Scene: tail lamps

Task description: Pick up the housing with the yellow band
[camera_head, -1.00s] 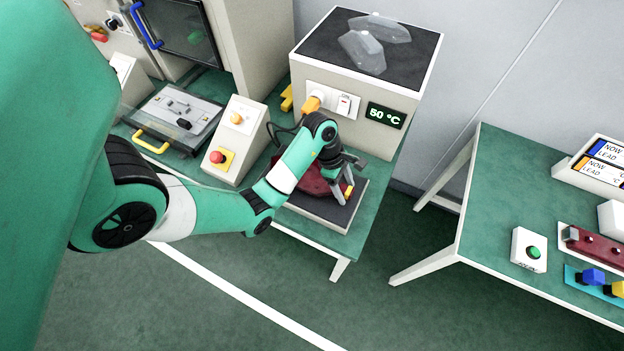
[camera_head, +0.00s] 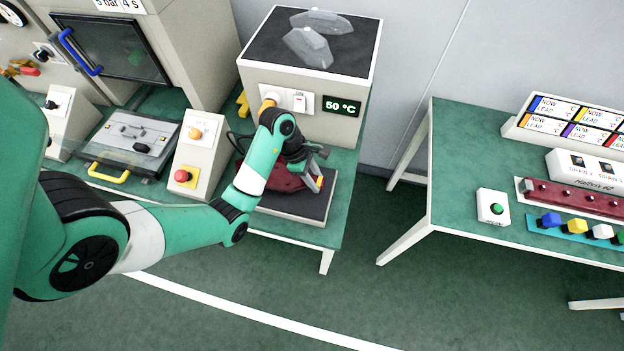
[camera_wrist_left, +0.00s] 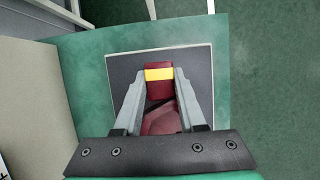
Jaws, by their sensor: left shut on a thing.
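The dark red housing with a yellow band (camera_wrist_left: 159,74) is between the two fingers of my left gripper (camera_wrist_left: 158,80) in the left wrist view. The fingers are shut on its banded end, one on each side. In the head view my left gripper (camera_head: 311,178) is over the dark pad at the front of the heater box, and the red housing (camera_head: 284,180) shows partly behind it. The arm and gripper hide part of the housing. I cannot tell whether it touches the pad (camera_head: 312,204). My right gripper is not in view.
The box with the 50 °C display (camera_head: 342,106) stands just behind, with clear lens-like parts (camera_head: 309,46) on top. A sloped button box (camera_head: 196,150) is to the left. The right table (camera_head: 455,170) holds a green-button box (camera_head: 493,207), a red rail (camera_head: 575,195) and coloured knobs.

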